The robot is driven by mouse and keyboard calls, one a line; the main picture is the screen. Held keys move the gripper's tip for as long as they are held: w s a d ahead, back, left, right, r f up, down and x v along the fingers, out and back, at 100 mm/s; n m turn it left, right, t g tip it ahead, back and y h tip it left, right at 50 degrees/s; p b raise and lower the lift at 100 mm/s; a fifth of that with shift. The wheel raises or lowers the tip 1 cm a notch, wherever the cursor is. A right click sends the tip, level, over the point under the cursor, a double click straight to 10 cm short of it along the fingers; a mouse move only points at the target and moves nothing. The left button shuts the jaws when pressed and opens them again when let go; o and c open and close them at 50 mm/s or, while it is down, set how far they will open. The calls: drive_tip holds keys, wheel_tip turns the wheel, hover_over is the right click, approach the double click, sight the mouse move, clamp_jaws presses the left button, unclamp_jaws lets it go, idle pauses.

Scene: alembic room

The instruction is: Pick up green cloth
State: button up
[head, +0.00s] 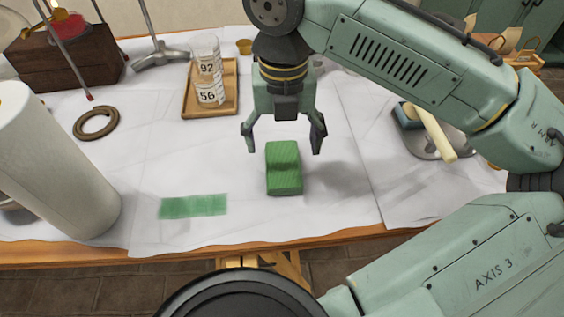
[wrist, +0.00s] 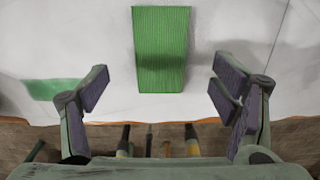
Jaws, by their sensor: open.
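The green cloth (head: 284,170) is a folded, ribbed green block lying on the white-covered table. It also shows in the wrist view (wrist: 160,50) at top centre, lengthwise between the finger lines. My gripper (head: 284,150) is open, pointing down, with its fingers apart on either side of the cloth's far end. In the wrist view my gripper (wrist: 162,90) has nothing between its fingers, and the cloth lies beyond them. The gap in height between fingertips and cloth is hard to tell.
A flat green patch (head: 193,206) lies left of the cloth. A white roll (head: 55,160) stands at left. A wooden tray (head: 231,100) with marked glass beakers (head: 207,72) is behind. A dark ring (head: 96,123) lies at left. A dish with a pestle-like rod (head: 436,130) is at right.

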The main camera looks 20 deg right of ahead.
sight(282, 161)
drive_tip(key=f, duration=0.5)
drive_tip(key=shift+w+f, duration=0.2)
drive_tip(key=shift+f, duration=0.2)
drive_tip(key=c, duration=1.2)
